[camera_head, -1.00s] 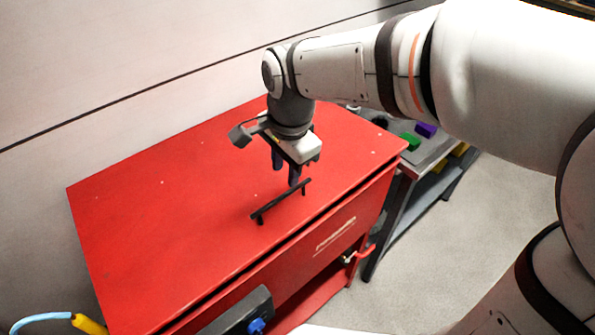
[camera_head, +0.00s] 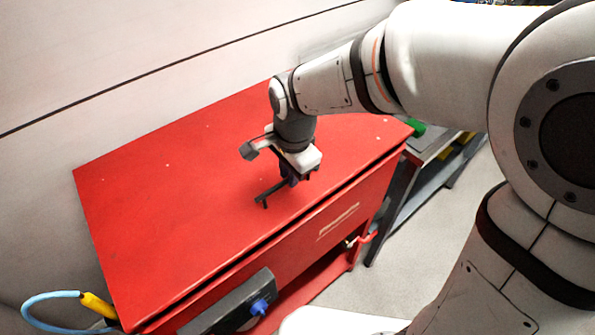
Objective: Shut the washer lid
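The washer is a red cabinet with a broad flat red lid (camera_head: 170,200) on top. A thin dark gap runs along the lid's front edge above the front panel, and the lid looks down or nearly down. A black bar handle (camera_head: 265,196) stands on the lid near its front edge. My gripper (camera_head: 291,182) points down at the right part of the handle and hides that part. Its fingers are dark and small, and I cannot tell whether they are closed on the handle.
A dark control box with a blue knob (camera_head: 261,306) sits on the washer's front. A blue hose with a yellow end (camera_head: 98,305) is at lower left. A grey workbench (camera_head: 428,150) with a green block (camera_head: 417,127) stands at right. Open floor lies in front.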

